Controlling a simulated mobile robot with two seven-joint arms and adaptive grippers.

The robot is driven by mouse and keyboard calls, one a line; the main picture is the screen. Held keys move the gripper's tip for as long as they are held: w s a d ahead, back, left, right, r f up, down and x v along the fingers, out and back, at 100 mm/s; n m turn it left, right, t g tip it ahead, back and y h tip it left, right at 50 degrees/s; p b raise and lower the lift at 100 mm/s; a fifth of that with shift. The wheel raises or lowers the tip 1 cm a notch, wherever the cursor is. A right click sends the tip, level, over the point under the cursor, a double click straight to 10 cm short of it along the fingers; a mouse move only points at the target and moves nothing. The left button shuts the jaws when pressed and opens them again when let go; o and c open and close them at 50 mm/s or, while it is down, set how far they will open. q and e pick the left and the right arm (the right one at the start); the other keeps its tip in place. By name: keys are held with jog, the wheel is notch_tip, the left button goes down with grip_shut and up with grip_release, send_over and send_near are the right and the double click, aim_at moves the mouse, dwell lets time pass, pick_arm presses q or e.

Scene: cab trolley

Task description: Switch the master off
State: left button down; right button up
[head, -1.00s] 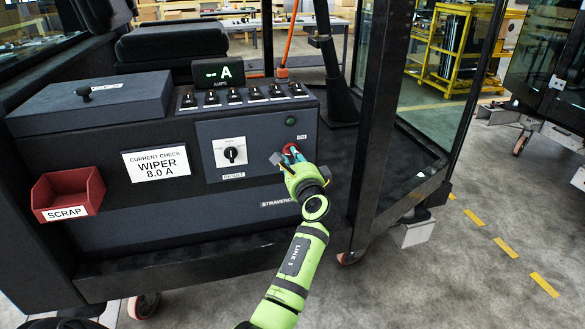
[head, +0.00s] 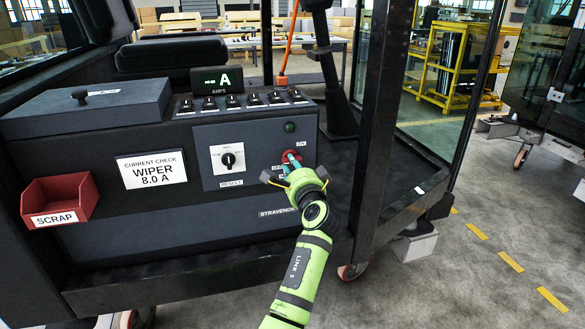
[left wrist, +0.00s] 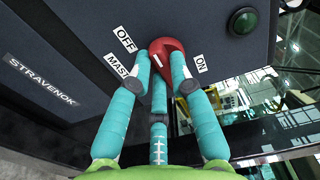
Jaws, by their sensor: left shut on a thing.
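The master switch is a red rotary knob (head: 291,156) on the grey panel of the dark console, below a green lamp. In the left wrist view the red knob (left wrist: 165,47) sits between an OFF label (left wrist: 126,39) at its left and an ON label (left wrist: 201,63) at its right. A partly covered label starting "MAST" (left wrist: 117,64) is below OFF. My left gripper (head: 292,162) is shut on the knob, its teal fingers around it. A short white mark shows on the knob, but I cannot tell its exact setting. My right gripper is not in view.
Left of the knob is a white-plated selector (head: 228,159). A row of small toggles (head: 245,101) and an amps display (head: 217,80) are above. A red scrap bin (head: 60,202) hangs at the left. A dark cab post (head: 378,130) stands close to the right.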

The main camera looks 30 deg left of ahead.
pick_arm(q)
jog(key=c, duration=1.1)
grip_release()
jog(key=v, duration=0.7)
jog(key=shift+s+d, duration=0.15)
jog(key=shift+s, duration=0.05)
